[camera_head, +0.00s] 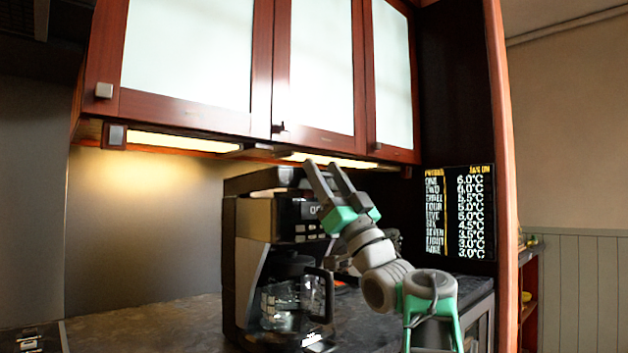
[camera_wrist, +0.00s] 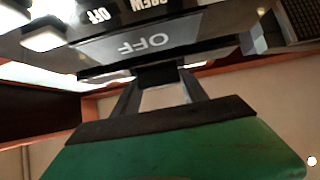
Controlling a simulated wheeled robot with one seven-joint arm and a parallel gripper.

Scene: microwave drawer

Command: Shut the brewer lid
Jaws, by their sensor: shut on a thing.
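The coffee brewer (camera_head: 258,218) stands on the counter, with a glass carafe (camera_head: 290,300) in its lower bay. Its dark lid (camera_head: 262,180) is at the top, just under the cabinets; how far it is raised is hard to tell. My gripper (camera_head: 321,164) reaches up from the right to the brewer's upper front edge. In the wrist view, the fingers close on a dark piece (camera_wrist: 160,74) that seems to be part of the lid. The control panel (camera_wrist: 160,42) with OFF and BREW labels appears upside down just beyond it. The far side of the lid is hidden.
Wall cabinets (camera_head: 322,90) with pale panels hang close above the brewer and my fingers. The dark counter (camera_head: 150,325) is clear to the left. A lit temperature board (camera_head: 458,212) is on the right.

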